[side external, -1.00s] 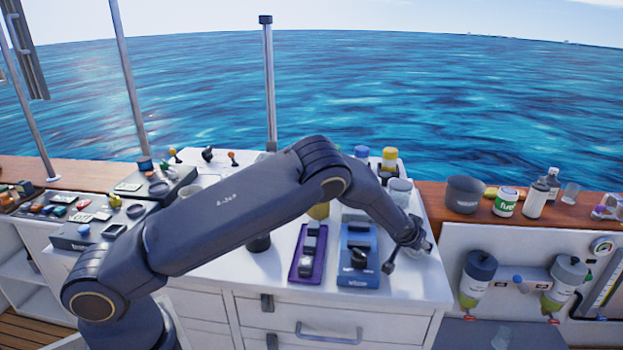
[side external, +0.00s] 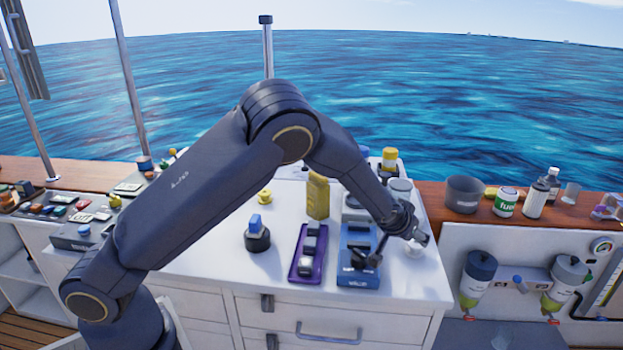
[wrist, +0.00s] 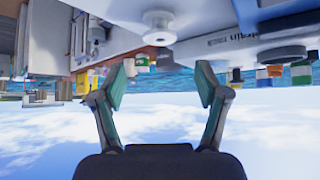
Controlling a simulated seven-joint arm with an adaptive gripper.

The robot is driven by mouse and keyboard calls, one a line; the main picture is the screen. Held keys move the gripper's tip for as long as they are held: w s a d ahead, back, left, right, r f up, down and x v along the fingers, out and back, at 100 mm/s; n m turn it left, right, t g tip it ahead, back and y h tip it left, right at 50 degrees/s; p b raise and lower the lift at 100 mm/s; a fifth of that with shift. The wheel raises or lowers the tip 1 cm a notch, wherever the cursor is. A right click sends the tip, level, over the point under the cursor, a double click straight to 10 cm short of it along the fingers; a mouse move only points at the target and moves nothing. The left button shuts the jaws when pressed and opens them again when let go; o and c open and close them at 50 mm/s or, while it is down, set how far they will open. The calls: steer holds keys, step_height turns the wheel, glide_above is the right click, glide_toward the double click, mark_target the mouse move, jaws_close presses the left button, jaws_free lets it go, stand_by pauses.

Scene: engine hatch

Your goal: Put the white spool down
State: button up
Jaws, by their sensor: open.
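The white spool (side external: 414,249) stands on the white cabinet top near its right edge, partly covered by my gripper in the side external view. In the upside-down wrist view the spool (wrist: 159,27) is upright on the white surface, its round flange facing the fingers. My gripper (wrist: 163,85) is open, with nothing between its fingers. The spool lies beyond the gap between the fingertips, apart from them. In the side external view my gripper (side external: 424,238) is low over the right of the cabinet top, beside the spool.
A blue tray with a dark device (side external: 358,255) and a purple tray (side external: 308,252) lie left of my gripper. A dark pot (side external: 464,194) stands on the wooden ledge at right.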

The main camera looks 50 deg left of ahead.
steer(key=s+a+r+g+h, duration=0.1)
steer(key=s+a+r, duration=0.2)
steer(key=s+r, duration=0.6)
steer(key=s+a+r+g+h, duration=0.1)
steer(key=s+a+r, duration=0.2)
steer(key=s+r, duration=0.6)
steer(key=s+a+m+g, duration=0.1)
steer(key=s+m, duration=0.1)
steer(key=s, duration=1.8)
steer(key=shift+a+r, duration=0.15)
steer(key=shift+a, duration=0.1)
